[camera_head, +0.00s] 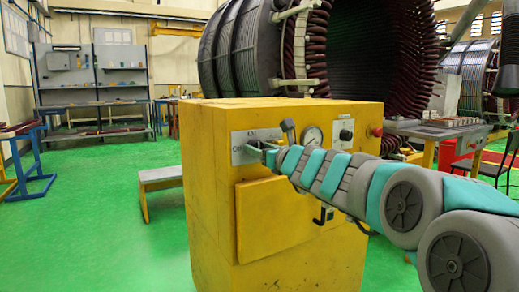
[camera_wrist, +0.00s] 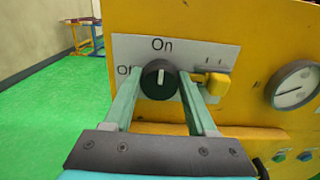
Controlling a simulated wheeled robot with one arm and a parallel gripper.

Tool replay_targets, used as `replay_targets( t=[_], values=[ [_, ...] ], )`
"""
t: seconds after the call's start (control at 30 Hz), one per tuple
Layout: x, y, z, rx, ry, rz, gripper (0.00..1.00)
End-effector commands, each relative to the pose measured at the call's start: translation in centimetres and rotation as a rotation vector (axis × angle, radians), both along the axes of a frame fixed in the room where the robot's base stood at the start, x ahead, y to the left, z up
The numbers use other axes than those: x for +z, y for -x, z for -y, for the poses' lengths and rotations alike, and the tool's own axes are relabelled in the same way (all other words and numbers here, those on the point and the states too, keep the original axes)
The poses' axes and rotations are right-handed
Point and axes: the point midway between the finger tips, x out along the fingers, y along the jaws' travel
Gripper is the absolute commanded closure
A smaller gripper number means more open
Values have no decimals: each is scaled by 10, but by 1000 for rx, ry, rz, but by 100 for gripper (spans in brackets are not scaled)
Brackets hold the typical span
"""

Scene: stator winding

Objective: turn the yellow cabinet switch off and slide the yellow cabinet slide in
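The yellow cabinet (camera_head: 215,190) stands in front of me, with a grey plate (camera_head: 237,150) at the upper left of its front. In the wrist view the switch is a round black knob (camera_wrist: 152,86) on that plate, and its white pointer stands up toward "On". The yellow slide (camera_wrist: 214,85) is a small block right of the knob, with its end hidden behind my right finger. My gripper (camera_wrist: 160,75) is open, with a finger on either side of the knob; I cannot tell whether they touch it. In the head view my gripper (camera_head: 258,150) reaches the plate and hides the knob.
A gauge (camera_head: 312,136), a black dial (camera_head: 345,133) and a red button (camera_head: 376,131) are on the cabinet front to the right. A grey-headed lever (camera_head: 288,128) stands near my wrist. A large stator (camera_head: 235,50) is behind.

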Motion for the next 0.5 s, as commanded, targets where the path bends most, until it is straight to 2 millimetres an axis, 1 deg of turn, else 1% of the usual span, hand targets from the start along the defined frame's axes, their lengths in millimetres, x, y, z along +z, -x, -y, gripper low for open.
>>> replay_targets(
  t=[0.03,0.07,0.43,0.5],
  values=[
    [0,0,0,0,0,0,52],
    [0,0,0,0,0,0,55],
    [0,0,0,0,0,0,97],
    [0,0,0,0,1,1,98]
  ],
)
